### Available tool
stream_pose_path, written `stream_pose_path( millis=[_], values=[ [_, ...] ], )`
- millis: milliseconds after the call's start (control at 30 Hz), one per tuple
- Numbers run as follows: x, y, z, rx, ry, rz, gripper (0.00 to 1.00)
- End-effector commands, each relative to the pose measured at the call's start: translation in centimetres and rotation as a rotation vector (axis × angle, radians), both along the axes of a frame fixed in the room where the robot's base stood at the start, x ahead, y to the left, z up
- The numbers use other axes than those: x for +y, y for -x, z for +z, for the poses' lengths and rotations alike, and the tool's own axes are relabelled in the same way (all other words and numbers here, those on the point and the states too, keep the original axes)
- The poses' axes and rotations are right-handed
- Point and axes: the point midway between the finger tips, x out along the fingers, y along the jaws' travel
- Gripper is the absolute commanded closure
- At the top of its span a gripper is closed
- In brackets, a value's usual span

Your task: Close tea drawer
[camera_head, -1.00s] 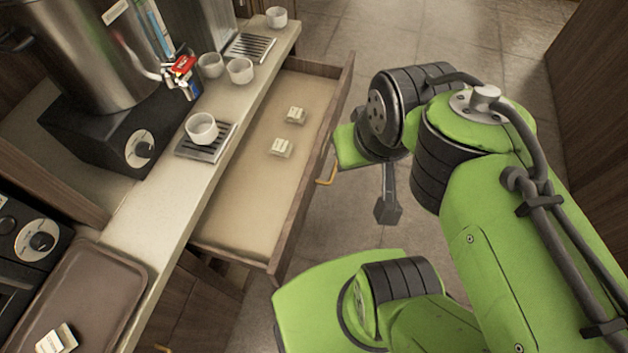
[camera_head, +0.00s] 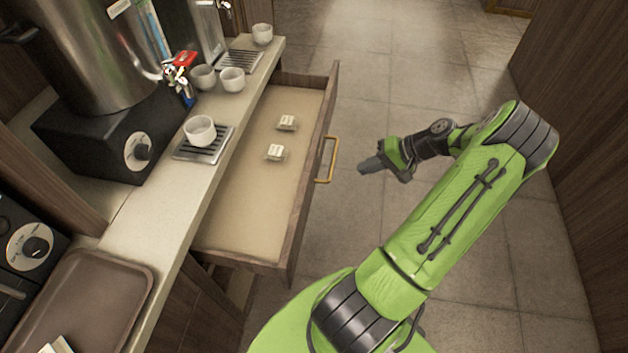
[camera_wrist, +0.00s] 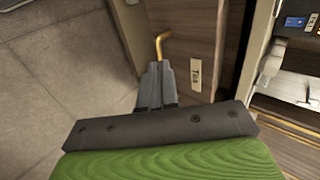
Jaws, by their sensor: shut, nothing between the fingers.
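The open tea drawer (camera_head: 258,205) sticks out from under the counter in the head view, with two small pale boxes (camera_head: 287,122) (camera_head: 275,152) inside. Its brass handle (camera_head: 327,160) is on the front panel, facing right. My gripper (camera_head: 366,166) is shut and empty, to the right of the handle with a gap between them in the head view. In the wrist view my shut fingers (camera_wrist: 157,72) point at a wooden front with a brass handle (camera_wrist: 163,42) and a small label (camera_wrist: 195,75). I cannot tell there whether they touch the handle.
The counter (camera_head: 150,215) holds white cups (camera_head: 200,130), drip trays (camera_head: 240,62), a large metal urn (camera_head: 85,50) on a black base and a brown tray (camera_head: 95,285). Open tiled floor (camera_head: 420,75) lies right of the drawer, with a wooden wall (camera_head: 580,120) beyond.

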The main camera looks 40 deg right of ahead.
Motion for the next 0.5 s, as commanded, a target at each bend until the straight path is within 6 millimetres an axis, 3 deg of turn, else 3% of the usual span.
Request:
stream_pose_path(
  millis=[500],
  values=[
    [4.7,-5.9,-7.1,0.004,-0.002,0.006,1.00]
  ],
)
